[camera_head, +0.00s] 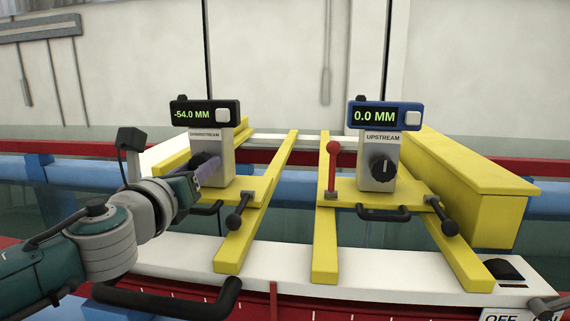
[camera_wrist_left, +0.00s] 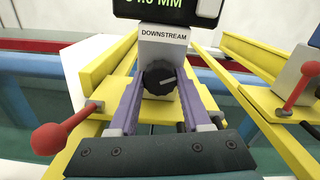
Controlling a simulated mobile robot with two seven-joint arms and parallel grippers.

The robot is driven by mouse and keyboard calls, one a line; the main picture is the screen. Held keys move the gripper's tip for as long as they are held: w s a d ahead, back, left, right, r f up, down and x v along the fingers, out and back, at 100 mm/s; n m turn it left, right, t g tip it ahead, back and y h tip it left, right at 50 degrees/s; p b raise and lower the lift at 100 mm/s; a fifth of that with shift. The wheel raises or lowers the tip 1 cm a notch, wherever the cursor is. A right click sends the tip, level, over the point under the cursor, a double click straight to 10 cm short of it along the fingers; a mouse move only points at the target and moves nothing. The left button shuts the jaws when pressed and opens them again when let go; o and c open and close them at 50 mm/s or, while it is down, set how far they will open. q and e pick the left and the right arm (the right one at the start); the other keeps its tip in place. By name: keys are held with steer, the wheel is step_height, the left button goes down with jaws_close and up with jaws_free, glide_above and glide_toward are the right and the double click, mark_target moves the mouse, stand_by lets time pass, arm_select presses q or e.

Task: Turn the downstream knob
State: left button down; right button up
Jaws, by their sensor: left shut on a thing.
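The downstream gauge post (camera_head: 222,163) stands on a yellow carriage at the left. Its display (camera_head: 205,113) reads -54.0 MM. The black downstream knob (camera_wrist_left: 159,77) is on the front of the post, with a pale pointer mark toward the right. My left gripper (camera_head: 205,168) is at this knob. In the left wrist view, its two purple fingers (camera_wrist_left: 160,90) reach along both sides of the knob and are shut on it. In the head view the gripper and arm partly hide the knob. My right gripper is in neither view.
The upstream post (camera_head: 380,170) with its black knob (camera_head: 382,166) and 0.0 MM display stands to the right. A red-balled lever (camera_head: 332,165) is beside it. Black handles (camera_head: 238,212) and yellow rails (camera_head: 325,230) lie in front. A yellow box beam (camera_head: 470,185) is at the right.

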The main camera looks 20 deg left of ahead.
arm_select(q)
steer(key=shift+r+m+p, duration=0.1)
steer(key=shift+m+p, duration=0.2)
steer(key=shift+m, duration=0.5)
steer(key=shift+c, duration=1.8)
jaws_free()
steer(key=v, duration=0.4)
steer(key=b+v, duration=0.1)
steer(key=v, duration=0.4)
steer(key=shift+f+b, duration=0.2)
steer(key=shift+b, duration=0.1)
steer(key=shift+s+r, duration=0.1)
steer(key=shift+s, duration=0.4)
